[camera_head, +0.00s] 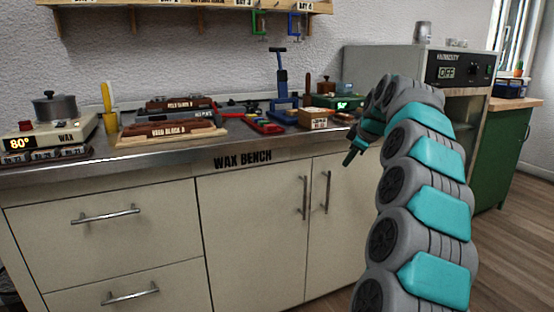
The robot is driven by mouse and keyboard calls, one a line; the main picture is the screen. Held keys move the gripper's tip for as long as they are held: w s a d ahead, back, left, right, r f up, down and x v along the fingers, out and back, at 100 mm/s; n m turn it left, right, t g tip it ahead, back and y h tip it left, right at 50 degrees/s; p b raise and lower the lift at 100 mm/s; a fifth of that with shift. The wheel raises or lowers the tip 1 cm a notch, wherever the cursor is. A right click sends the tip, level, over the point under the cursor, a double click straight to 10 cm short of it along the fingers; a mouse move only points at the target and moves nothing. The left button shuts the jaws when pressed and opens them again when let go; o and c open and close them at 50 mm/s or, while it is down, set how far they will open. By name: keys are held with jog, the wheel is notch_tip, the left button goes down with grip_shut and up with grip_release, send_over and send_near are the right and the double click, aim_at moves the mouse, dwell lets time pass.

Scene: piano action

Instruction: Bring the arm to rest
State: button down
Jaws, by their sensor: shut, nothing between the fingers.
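My arm (425,200) rises at the right of the head view, grey with teal covers, and bends over at the top.
The bench top carries a wax heater with a pot (52,108), a yellow-handled tool (108,105), stacked blocks (180,118), a blue press (281,85) and small boxes. A humidity cabinet (430,65) stands behind my arm. Wooden floor (515,240) shows clear at right.

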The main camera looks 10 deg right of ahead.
jog(key=s+a+f+m+g+y, duration=0.1)
jog(key=s+a+f+g, duration=0.15)
jog(key=s+a, duration=0.8)
jog(key=s+a+f+m+g, duration=0.2)
jog(key=s+a+f, duration=0.2)
jog(key=s+a, duration=0.65)
jog(key=s+f+m+g, duration=0.1)
jog(key=s+f, duration=0.4)
jog(key=s, duration=0.5)
jog(key=s+a+f+m+g+h, duration=0.1)
jog(key=s+f, duration=0.4)
jog(key=s, duration=0.5)
jog(key=s+f+m+g, duration=0.2)
jog(key=s+f+m, duration=0.3)
jog(key=s, duration=0.6)
jog(key=shift+a+g+h, duration=0.3)
jog(key=shift+a+g, duration=0.05)
jog(key=shift+a, duration=0.05)
